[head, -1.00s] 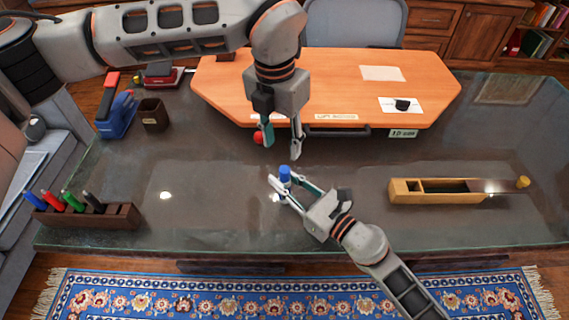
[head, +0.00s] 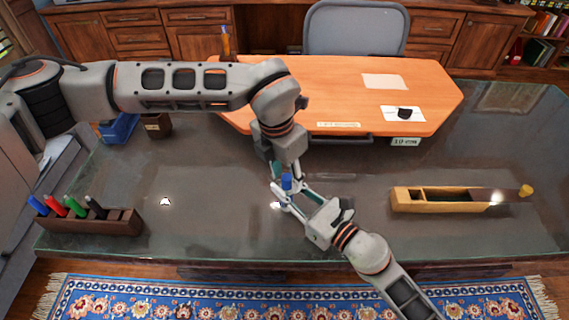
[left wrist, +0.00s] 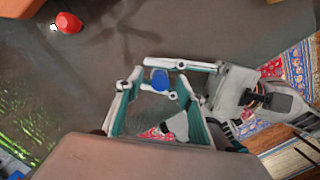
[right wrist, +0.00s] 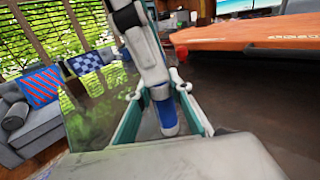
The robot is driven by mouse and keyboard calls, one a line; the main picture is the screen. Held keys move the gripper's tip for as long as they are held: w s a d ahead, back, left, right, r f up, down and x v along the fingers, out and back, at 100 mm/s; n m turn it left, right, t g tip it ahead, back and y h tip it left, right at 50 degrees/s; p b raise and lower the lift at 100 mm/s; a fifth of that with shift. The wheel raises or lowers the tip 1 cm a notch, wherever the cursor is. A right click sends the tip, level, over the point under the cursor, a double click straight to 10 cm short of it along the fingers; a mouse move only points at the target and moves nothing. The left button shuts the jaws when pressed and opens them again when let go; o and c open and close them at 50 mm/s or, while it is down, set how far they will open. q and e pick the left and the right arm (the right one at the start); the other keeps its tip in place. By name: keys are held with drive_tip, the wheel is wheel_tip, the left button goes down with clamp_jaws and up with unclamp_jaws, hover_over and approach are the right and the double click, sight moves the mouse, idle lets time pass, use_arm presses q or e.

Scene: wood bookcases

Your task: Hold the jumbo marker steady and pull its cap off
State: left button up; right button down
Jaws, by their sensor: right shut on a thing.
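The jumbo marker shows mainly as its blue cap (head: 286,182), upright above the glass desk. My right gripper (head: 284,191) is shut on the marker from the front right; its fingers hide most of the body. My left gripper (head: 283,171) points down from above, right over the cap. In the left wrist view the blue cap (left wrist: 158,79) lies between the open left fingers (left wrist: 153,88), with a gap visible around it. In the right wrist view the marker's blue part (right wrist: 166,112) stands between the right fingers (right wrist: 161,95).
A dark wood holder (head: 92,220) with several markers stands at the left. A long wooden box (head: 440,200) lies at the right. An orange desktop (head: 350,90) is behind. A red object (left wrist: 68,22) shows in the left wrist view. The glass around the grippers is clear.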

use_arm(q)
drive_tip(key=shift+f, duration=0.45)
clamp_jaws()
drive_tip(key=shift+r, duration=0.3)
idle(0.5)
drive_tip(key=shift+r, duration=0.8)
drive_tip(key=shift+r, duration=0.15)
